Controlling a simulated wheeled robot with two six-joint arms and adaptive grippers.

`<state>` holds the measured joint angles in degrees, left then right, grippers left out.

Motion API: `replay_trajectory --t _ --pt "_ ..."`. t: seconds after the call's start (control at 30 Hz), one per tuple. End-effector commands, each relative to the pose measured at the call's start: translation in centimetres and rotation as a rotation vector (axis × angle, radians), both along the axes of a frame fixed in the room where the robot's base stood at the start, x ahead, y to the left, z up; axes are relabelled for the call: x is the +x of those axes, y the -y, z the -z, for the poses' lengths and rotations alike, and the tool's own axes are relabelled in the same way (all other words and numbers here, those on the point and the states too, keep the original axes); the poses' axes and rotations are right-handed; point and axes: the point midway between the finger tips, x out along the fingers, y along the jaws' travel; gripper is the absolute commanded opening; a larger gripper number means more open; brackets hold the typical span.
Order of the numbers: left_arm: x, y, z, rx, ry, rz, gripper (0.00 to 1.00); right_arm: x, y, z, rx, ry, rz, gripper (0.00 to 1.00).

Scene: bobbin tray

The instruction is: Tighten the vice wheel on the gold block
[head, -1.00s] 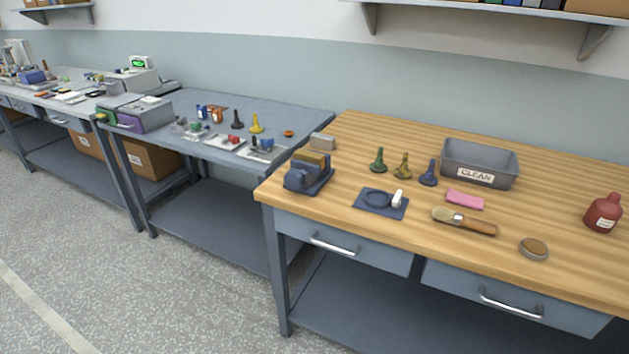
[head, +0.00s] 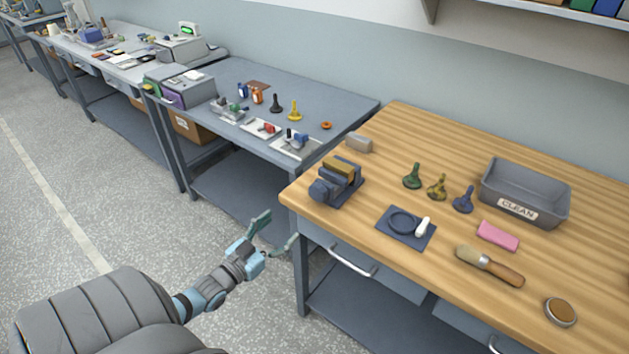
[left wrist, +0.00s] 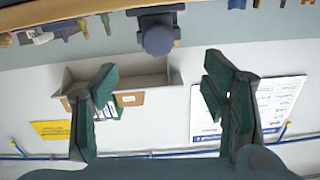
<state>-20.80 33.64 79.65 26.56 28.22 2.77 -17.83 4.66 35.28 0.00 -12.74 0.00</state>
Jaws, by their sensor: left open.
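The blue-grey vice (head: 350,193) stands at the left front corner of the wooden bench. The gold block (head: 343,167) sits at its top, between the jaws; I cannot tell how tightly it is held. The round vice wheel (head: 321,191) faces the bench's front left edge. My left gripper (head: 281,229) is open and empty, in front of and below the bench corner, apart from the vice. In the left wrist view its two green fingers (left wrist: 165,88) are spread wide, and the vice wheel (left wrist: 158,38) shows at the top, beyond them. My right gripper is not in view.
On the wooden bench (head: 440,145), a grey block (head: 359,143) lies behind the vice, and a blue mat (head: 393,236) with a ring lies to its right. Several bobbin-like pieces, a CLEAN tray (head: 500,205) and a brush (head: 489,265) are farther right. Floor before the corner is open.

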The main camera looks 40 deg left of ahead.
Motion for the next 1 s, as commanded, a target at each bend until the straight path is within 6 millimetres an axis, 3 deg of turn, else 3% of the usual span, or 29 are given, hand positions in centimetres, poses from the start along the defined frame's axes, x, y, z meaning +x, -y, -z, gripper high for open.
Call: replay_trajectory --t 0.07,0.17,0.4,0.6,0.73,1.0 --pt "0.8 0.1 -1.2 -0.002 0.029 0.011 0.68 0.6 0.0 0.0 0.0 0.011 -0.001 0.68" --pt "2.5 0.2 -0.9 -0.003 0.034 0.012 0.68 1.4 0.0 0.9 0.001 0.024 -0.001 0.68" --pt "9.5 0.0 -0.4 -0.002 0.032 0.01 0.68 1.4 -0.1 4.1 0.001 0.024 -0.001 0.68" --pt "13.7 -0.1 -0.7 -0.002 0.029 0.009 0.68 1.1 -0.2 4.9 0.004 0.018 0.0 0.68" --pt "14.6 -0.1 -0.8 -0.003 0.026 0.011 0.68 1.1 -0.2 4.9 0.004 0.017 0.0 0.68" --pt "14.8 0.0 -0.8 -0.004 0.025 0.011 0.64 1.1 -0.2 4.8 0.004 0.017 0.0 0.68"
